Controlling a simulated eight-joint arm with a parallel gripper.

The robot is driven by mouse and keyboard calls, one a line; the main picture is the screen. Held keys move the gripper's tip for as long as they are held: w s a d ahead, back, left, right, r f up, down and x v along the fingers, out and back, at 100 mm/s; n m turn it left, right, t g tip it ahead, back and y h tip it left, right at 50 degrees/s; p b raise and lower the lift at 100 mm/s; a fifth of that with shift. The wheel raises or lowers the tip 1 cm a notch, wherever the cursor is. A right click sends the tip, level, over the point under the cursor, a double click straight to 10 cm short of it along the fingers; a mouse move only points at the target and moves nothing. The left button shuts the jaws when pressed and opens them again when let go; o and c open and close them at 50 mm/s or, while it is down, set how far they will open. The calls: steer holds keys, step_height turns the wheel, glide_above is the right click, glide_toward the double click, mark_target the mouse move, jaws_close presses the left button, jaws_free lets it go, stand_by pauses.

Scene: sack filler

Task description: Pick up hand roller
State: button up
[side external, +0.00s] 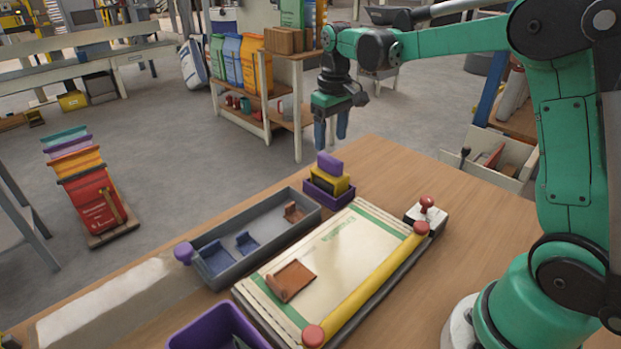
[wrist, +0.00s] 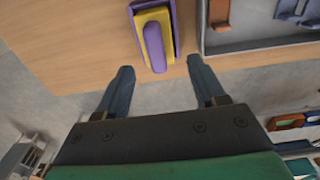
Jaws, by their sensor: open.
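A yellow block with a purple handle (side external: 330,165) sits in a small purple holder (side external: 322,190) near the table's far edge. The wrist view shows this purple handle (wrist: 154,47) too. A long yellow roller-like bar with red ends (side external: 372,281) lies along the right side of a cream and green board (side external: 340,250). I cannot tell for sure which of the two is the hand roller. My gripper (side external: 331,136) is open and empty, raised near the far edge, above and apart from the handled block. In the wrist view, its fingers (wrist: 160,66) point towards the block's near end.
A grey tray (side external: 215,278) with blue and brown pieces lies left of the board, close to the holder. A red-knobbed box (side external: 427,215) stands at the board's far right corner. A purple bin (side external: 205,318) is at the front. Bare table (side external: 400,165) lies right of the holder.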

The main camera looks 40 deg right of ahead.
mark_target(330, 157)
steer(key=shift+w+d+f, duration=0.25)
steer(key=shift+d+f, duration=0.05)
steer(key=shift+f, duration=2.9)
jaws_close()
